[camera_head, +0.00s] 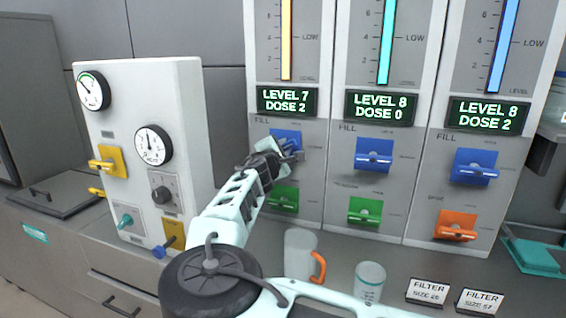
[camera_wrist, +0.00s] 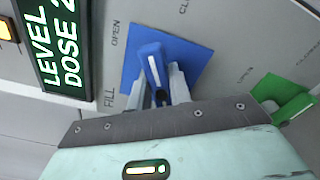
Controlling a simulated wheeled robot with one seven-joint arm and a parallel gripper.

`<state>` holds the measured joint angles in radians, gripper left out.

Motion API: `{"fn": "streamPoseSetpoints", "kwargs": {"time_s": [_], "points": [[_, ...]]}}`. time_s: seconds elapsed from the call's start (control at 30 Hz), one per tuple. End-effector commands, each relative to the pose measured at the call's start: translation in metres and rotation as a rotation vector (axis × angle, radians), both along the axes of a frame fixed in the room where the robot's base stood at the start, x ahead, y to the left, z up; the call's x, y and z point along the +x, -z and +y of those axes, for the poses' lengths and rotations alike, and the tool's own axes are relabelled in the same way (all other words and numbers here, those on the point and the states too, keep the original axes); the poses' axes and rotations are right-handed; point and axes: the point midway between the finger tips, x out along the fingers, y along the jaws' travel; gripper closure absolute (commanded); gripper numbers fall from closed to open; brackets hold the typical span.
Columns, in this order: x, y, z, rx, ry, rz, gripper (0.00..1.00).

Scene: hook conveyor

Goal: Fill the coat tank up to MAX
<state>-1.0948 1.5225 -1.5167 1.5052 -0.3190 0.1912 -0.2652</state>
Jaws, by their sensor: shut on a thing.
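Three tank panels stand side by side, each with a level tube, a green readout and a blue FILL lever. The left panel's readout (camera_head: 287,101) shows LEVEL 7 DOSE 2, under a yellow tube (camera_head: 286,40). The middle readout (camera_head: 380,107) shows LEVEL 8 DOSE 0, the right one (camera_head: 487,114) LEVEL 8 DOSE 2. My gripper (camera_head: 287,150) is at the left panel's blue FILL lever (camera_wrist: 152,62), shut on its handle; the fingers flank it in the wrist view. No tank name or MAX mark is readable.
A green lever (camera_head: 283,198) sits just below my gripper. The middle panel has another green lever (camera_head: 364,211), the right an orange one (camera_head: 455,226). A mug (camera_head: 299,252) and cup (camera_head: 370,280) stand on the counter. A gauge box (camera_head: 145,150) is at left.

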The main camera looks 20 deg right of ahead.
Motion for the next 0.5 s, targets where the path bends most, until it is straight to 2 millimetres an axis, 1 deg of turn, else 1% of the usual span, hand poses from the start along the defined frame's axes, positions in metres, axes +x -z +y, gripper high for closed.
{"fn": "streamPoseSetpoints", "kwargs": {"time_s": [0.03, 0.3, 0.5], "points": [[-0.0005, 0.0098, -0.0007, 0.039, 0.001, -0.026, 1.0], [-0.001, 0.0096, -0.0014, 0.226, 0.003, -0.151, 1.0], [-0.001, 0.0088, -0.0014, 0.326, 0.003, -0.219, 1.0]]}}
